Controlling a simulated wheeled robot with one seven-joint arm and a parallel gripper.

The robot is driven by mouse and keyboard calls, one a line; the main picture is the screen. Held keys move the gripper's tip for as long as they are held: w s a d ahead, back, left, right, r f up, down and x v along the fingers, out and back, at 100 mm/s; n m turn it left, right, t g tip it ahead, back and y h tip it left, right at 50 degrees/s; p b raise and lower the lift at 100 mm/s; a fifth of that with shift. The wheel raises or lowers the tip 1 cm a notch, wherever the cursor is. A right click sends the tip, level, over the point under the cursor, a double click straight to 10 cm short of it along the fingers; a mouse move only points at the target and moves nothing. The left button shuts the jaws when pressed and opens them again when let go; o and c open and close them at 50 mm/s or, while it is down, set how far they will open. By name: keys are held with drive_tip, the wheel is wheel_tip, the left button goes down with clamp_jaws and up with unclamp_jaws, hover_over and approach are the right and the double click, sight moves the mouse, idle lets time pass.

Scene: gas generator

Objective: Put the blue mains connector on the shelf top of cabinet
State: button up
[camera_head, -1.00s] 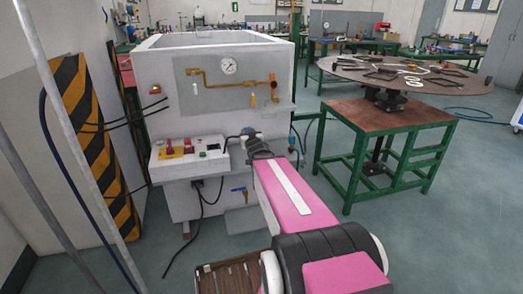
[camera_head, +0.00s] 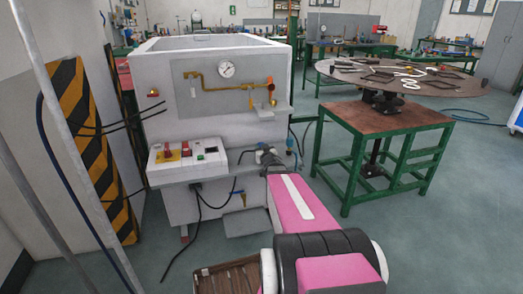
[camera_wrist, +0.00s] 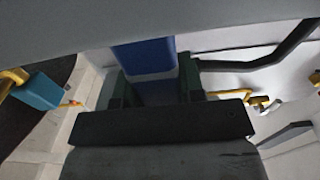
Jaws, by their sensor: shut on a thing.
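The blue mains connector (camera_wrist: 148,56) shows in the wrist view as a blue block between the dark fingers of my gripper (camera_wrist: 152,90). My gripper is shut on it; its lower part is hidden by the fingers. In the head view my gripper (camera_head: 268,156) is small and dark at the cabinet's lower right front, and the connector cannot be made out clearly there. I cannot tell whether the connector touches the cabinet.
A blue-handled valve (camera_wrist: 40,92) shows in the wrist view. A green-framed table (camera_head: 385,115) stands at right.

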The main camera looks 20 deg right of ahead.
drive_tip(key=shift+f, duration=0.3)
drive_tip(key=o, duration=1)
drive_tip(key=shift+r, duration=0.2)
drive_tip(key=s, duration=1.2)
drive_tip(key=s+a+f+m+g+h, duration=0.2)
drive_tip(key=a+f+g, duration=0.3)
drive_tip(key=f+g, duration=0.5)
drive_tip(key=s+a+g+y, duration=0.1)
drive_tip(key=s+a+g, duration=0.1)
drive_tip(key=s+a, duration=0.1)
drive_tip(key=s+a+f+n+g, duration=0.1)
drive_tip(key=s+a+g, duration=0.2)
drive_tip(key=a, duration=0.1)
drive_tip(key=s+a+f+n+g+y, duration=0.1)
drive_tip(key=s+a+g, duration=0.2)
drive_tip(key=shift+s+a+f+y, duration=0.1)
drive_tip(key=shift+s+a+y, duration=0.05)
drive_tip(key=shift+a+y, duration=0.15)
